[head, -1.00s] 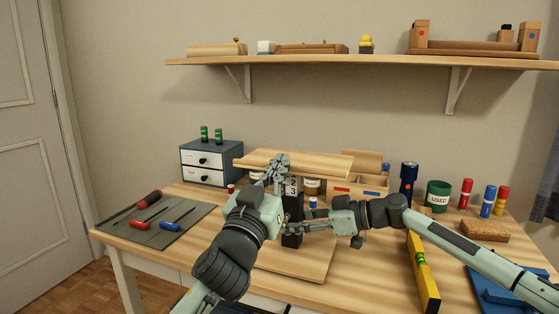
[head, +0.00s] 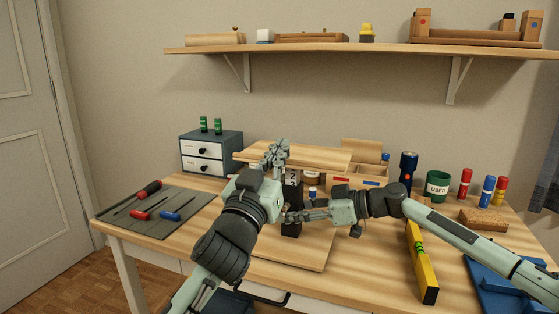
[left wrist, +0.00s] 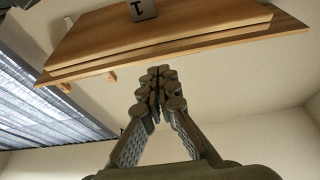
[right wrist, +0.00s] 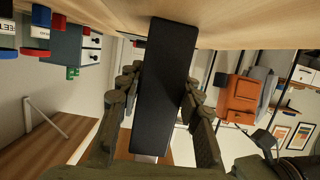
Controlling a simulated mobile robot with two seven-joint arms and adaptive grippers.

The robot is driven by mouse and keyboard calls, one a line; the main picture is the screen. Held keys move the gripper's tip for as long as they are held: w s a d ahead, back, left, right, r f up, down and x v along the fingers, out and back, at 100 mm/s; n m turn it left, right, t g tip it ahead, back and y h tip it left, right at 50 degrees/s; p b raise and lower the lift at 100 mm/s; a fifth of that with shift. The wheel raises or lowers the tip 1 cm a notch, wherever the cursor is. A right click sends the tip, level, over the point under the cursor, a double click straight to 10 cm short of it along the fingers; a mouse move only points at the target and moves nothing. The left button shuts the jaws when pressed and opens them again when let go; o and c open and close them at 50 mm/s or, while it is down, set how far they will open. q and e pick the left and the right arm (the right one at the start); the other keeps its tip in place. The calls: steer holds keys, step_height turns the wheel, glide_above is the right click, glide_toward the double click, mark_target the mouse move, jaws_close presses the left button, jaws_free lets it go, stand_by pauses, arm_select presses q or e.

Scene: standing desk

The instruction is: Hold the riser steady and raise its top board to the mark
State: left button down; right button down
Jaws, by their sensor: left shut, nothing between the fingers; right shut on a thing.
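The riser has a wooden top board (head: 325,157), a black post (head: 291,229) with number marks, and a wooden base board (head: 312,255) on the desk. My left gripper (head: 275,153) is shut and empty at the top board's front edge; I cannot tell whether it touches. In the left wrist view its closed fingers (left wrist: 158,78) point towards a wooden board (left wrist: 200,32). My right gripper (head: 290,216) is shut on the black post, low down. The right wrist view shows the post (right wrist: 163,90) between its fingers. My left arm hides part of the riser.
A grey drawer unit (head: 227,147) stands behind left, and a tool mat (head: 150,222) lies at the left. A yellow level (head: 421,265), a dark blue torch (head: 408,172) and a green cup (head: 437,187) are at the right. A wall shelf (head: 350,46) is above.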

arm_select(q)
steer(key=r+v, duration=0.1)
steer(key=v, duration=0.7)
steer(key=shift+s+a+r, duration=0.2)
steer(key=shift+s+r, duration=0.05)
steer(key=shift+s, duration=0.35)
steer(key=c, duration=2.1)
jaws_free()
steer(key=shift+s+a+f, duration=0.1)
steer(key=shift+s, duration=0.1)
steer(key=shift+o, duration=1.2)
steer(key=shift+a+f, duration=0.1)
steer(key=shift+o, duration=0.9)
steer(key=shift+w+a+f+n+g, duration=0.2)
steer(key=shift+w+n+g, duration=0.1)
steer(key=shift+n, duration=0.3)
steer(key=n+g+h, duration=0.5)
steer(key=n+g, duration=0.2)
steer(key=n, duration=0.5)
glide_toward(295, 158)
steer(key=x, duration=0.6)
steer(key=shift+d+r, duration=0.15)
steer(key=shift+d, duration=0.3)
